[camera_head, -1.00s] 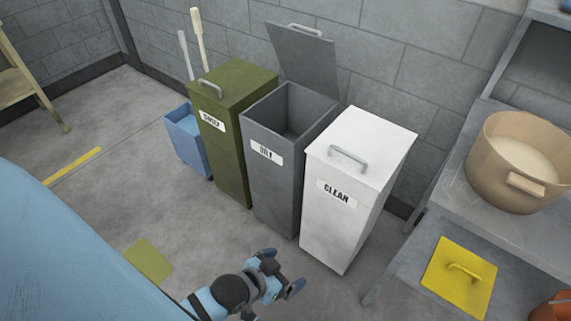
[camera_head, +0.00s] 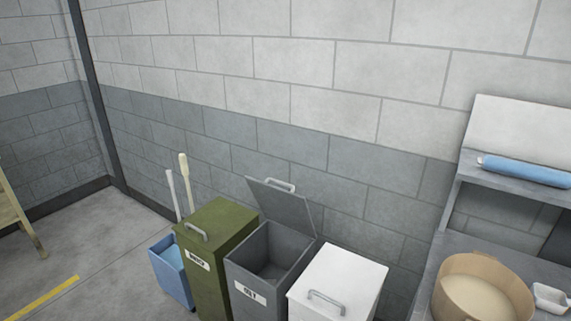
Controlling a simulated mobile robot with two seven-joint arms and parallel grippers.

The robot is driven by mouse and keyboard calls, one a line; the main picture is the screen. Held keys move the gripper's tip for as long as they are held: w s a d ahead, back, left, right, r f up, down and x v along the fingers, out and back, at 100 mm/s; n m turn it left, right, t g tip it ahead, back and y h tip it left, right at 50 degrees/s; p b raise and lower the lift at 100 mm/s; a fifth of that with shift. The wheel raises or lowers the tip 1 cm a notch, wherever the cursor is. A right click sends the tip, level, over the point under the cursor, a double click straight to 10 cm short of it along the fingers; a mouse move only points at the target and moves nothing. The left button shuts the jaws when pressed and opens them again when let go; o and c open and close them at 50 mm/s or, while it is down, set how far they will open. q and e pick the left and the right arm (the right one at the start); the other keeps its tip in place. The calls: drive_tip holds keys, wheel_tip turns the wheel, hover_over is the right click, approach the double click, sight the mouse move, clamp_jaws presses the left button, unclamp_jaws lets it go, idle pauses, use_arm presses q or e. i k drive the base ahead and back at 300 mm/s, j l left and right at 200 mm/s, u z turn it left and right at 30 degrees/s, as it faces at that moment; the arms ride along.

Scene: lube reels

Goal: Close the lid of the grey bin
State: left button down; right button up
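The grey bin (camera_head: 243,277) stands between a green bin and a white bin, with a label on its front that seems to read "OILY". Its lid (camera_head: 287,208) is raised, leaning back toward the wall, with a handle (camera_head: 280,186) at its top edge. The bin's inside is visible and looks empty. Neither of my grippers shows in the head view now.
The green bin (camera_head: 214,227) on the left and the white bin (camera_head: 338,280) on the right are both shut and stand close beside the grey one. A blue bin (camera_head: 171,271) with two poles is at far left. A bench at right holds a tan pot (camera_head: 483,291).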

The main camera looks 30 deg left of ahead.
sight(290, 209)
drive_tip(key=i+j+z, duration=0.15)
drive_tip(key=j+z, duration=0.15)
drive_tip(key=j, duration=0.6)
drive_tip(key=j+z, duration=0.25)
drive_tip(key=j, duration=0.65)
